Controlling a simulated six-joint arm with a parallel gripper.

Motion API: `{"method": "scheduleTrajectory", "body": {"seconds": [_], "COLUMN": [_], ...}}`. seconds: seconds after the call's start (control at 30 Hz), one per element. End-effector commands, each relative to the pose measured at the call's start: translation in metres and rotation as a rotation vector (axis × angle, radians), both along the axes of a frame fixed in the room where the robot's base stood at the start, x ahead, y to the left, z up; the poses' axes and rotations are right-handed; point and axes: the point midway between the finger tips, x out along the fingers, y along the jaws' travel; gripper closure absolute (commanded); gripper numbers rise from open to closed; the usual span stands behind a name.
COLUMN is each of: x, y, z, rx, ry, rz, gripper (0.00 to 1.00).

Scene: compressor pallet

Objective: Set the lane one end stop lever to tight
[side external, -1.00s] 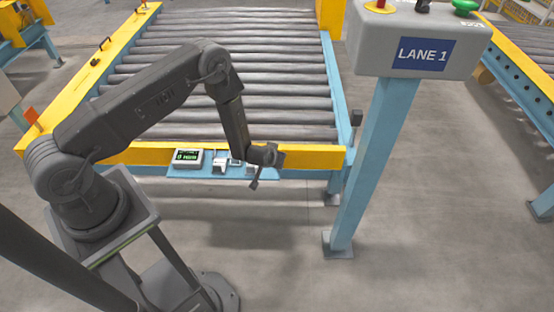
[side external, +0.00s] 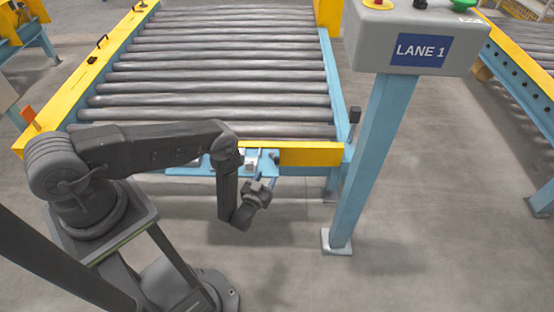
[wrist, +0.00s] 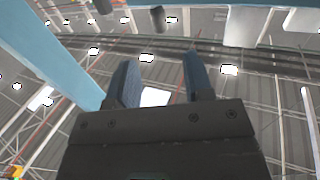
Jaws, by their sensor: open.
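I cannot single out the end stop lever for certain. Small grey fittings (side external: 250,160) sit on the light blue plate (side external: 185,171) at the front of the roller conveyor, partly hidden by my arm. My gripper (side external: 268,178) is low in front of this plate, tilted upward, and appears to hold nothing. In the wrist view its two bluish fingers (wrist: 158,78) stand apart with a clear gap, pointing up at the ceiling. A dark rounded peg (wrist: 157,18) shows beyond the fingertips; I cannot tell what it is.
The conveyor's yellow front rail (side external: 305,153) is just above the plate. A light blue post (side external: 372,165) with the grey LANE 1 control box (side external: 420,45) stands at right. A dark block (side external: 355,115) is on the conveyor's right corner. The floor in front is clear.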

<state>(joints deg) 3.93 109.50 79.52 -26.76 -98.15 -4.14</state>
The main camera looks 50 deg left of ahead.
Motion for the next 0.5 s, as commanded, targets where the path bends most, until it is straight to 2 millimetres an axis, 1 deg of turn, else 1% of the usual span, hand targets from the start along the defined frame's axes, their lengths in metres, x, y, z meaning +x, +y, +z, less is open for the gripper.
{"method": "scheduleTrajectory", "body": {"seconds": [0.03, 0.1, 0.3, 0.4, 0.5], "x": [0.011, 0.024, 0.061, 0.075, 0.084], "y": [0.005, 0.011, 0.026, 0.031, 0.035], "z": [0.001, 0.001, 0.001, 0.0, 0.0], "rx": [0.0, 0.0, 0.001, 0.001, 0.001], "ry": [-0.004, -0.004, -0.003, -0.001, 0.001], "rz": [0.003, 0.002, 0.002, 0.0, 0.0], "gripper": [0.53, 0.53, 0.53, 0.53, 0.53]}}
